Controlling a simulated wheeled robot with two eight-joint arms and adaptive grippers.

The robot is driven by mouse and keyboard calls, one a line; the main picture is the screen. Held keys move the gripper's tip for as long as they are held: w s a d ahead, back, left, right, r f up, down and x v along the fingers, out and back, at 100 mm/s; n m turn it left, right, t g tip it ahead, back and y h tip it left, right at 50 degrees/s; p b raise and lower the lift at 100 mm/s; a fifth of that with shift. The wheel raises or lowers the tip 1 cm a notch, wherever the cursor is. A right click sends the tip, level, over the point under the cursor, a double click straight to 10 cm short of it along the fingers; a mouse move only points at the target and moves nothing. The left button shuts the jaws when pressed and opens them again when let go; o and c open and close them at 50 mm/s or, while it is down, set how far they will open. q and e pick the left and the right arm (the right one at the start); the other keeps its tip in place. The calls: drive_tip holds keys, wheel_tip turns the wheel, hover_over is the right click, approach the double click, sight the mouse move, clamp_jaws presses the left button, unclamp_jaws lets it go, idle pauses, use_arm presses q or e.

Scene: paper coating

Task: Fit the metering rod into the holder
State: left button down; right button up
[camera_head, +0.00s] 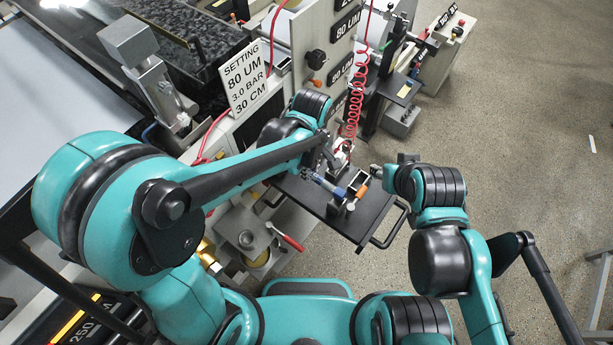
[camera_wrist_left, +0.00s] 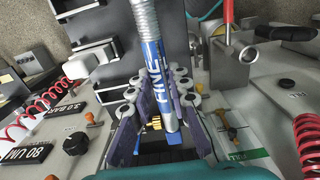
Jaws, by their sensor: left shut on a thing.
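The metering rod (camera_wrist_left: 158,78) is a silver cylinder with a blue band marked FINE and a ridged upper part. It stands between the purple-grey fingers of my left gripper (camera_wrist_left: 163,102) in the left wrist view, which are shut on it. In the head view my left gripper (camera_head: 326,168) is over the black tray, partly hidden by its own arm, and a blue piece (camera_head: 328,185) shows just below it. My right gripper (camera_head: 378,171) is at the tray's right side; its fingers are too small to read. I cannot clearly make out the holder.
The black tray (camera_head: 375,217) has handles and carries a pale block (camera_head: 356,183) and an orange-ended piece (camera_head: 362,191). A coiled red hose (camera_head: 356,105) hangs behind it. A red-handled lever (camera_head: 290,242) is at front left. A setting sign (camera_head: 246,78) stands on the machine.

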use_arm(q)
drive_tip(key=shift+a+f, duration=0.2)
drive_tip(key=shift+a, duration=0.2)
drive_tip(key=shift+s+f, duration=0.15)
drive_tip(key=shift+f, duration=0.1)
wheel_tip(320, 180, down, 4)
drive_tip(key=shift+r, duration=0.15)
drive_tip(key=c, duration=1.4)
unclamp_jaws()
wheel_tip(320, 180, up, 12)
drive_tip(key=shift+r+p, duration=0.1)
drive_tip(key=shift+p, duration=0.45)
drive_tip(key=s+a+r+m+t, duration=0.1)
drive_tip(key=s+a+m+t, duration=0.1)
drive_tip(key=a, duration=0.3)
drive_tip(key=s+a+r+m+t, duration=0.2)
drive_tip(key=a+m, duration=0.3)
drive_tip(key=a, duration=0.1)
drive_tip(key=s+a+r+m+t, duration=0.1)
drive_tip(key=a+m+t, duration=0.2)
drive_tip(key=a, duration=0.3)
drive_tip(key=shift+s+a+r+m, duration=0.1)
drive_tip(key=shift+s+r+m, duration=0.2)
drive_tip(key=shift+s+m, duration=0.1)
